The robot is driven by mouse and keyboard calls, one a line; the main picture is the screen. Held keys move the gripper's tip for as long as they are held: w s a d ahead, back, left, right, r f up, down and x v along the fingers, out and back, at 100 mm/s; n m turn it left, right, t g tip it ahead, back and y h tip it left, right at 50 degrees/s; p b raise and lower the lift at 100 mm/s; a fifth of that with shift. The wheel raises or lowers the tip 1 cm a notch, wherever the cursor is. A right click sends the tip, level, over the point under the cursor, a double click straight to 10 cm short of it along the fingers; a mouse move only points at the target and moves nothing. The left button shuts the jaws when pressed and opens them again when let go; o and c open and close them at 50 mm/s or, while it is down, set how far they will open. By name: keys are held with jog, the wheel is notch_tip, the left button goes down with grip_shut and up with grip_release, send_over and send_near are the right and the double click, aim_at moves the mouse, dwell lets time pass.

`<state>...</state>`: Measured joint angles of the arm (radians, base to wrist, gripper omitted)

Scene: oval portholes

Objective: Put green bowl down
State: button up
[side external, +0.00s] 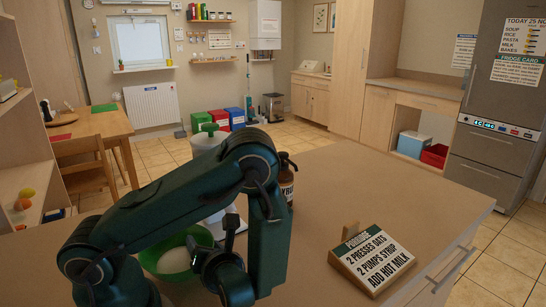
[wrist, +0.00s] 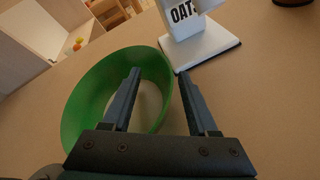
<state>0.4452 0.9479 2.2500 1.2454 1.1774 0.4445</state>
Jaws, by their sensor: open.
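The green bowl (side external: 204,236) appears to sit upright on the counter, partly hidden by my arm in the side view. Something pale shows inside it there. In the wrist view the green bowl (wrist: 85,100) fills the left half. My gripper (wrist: 160,72) is open, with its left finger over the bowl's inside and its right finger outside, so the right rim lies between them. I cannot tell whether either finger touches the rim. In the side view my gripper (side external: 212,262) is at the bowl's right side.
A white oat dispenser (wrist: 202,45) stands just beyond the bowl. A brown bottle (side external: 288,188) with a label is behind my arm. A wooden recipe sign (side external: 372,258) stands at the right on the counter (side external: 400,190). The counter between sign and bottle is clear.

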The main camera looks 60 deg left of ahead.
jog(key=v, duration=1)
jog(key=shift+d+r, duration=0.25)
jog(key=shift+d, duration=0.1)
jog(key=shift+s+d+r, duration=0.1)
jog(key=shift+d+r, duration=0.15)
jog(key=shift+d, duration=0.25)
jog(key=d+r+n+t+h, duration=0.1)
jog(key=r+n+h, duration=0.3)
jog(key=n, duration=0.8)
jog(key=d+r+n+t+h, duration=0.2)
jog(key=d+r+n+h, duration=0.1)
jog(key=n+h, duration=0.6)
jog(key=r+n, duration=0.1)
jog(key=n, duration=0.2)
jog(key=shift+r+t+h, duration=0.3)
jog(key=shift+r, duration=0.1)
jog(key=shift+d+r+n+t, duration=0.15)
jog(key=shift+r+n+t, duration=0.15)
jog(key=shift+n, duration=0.1)
jog(key=c, duration=0.4)
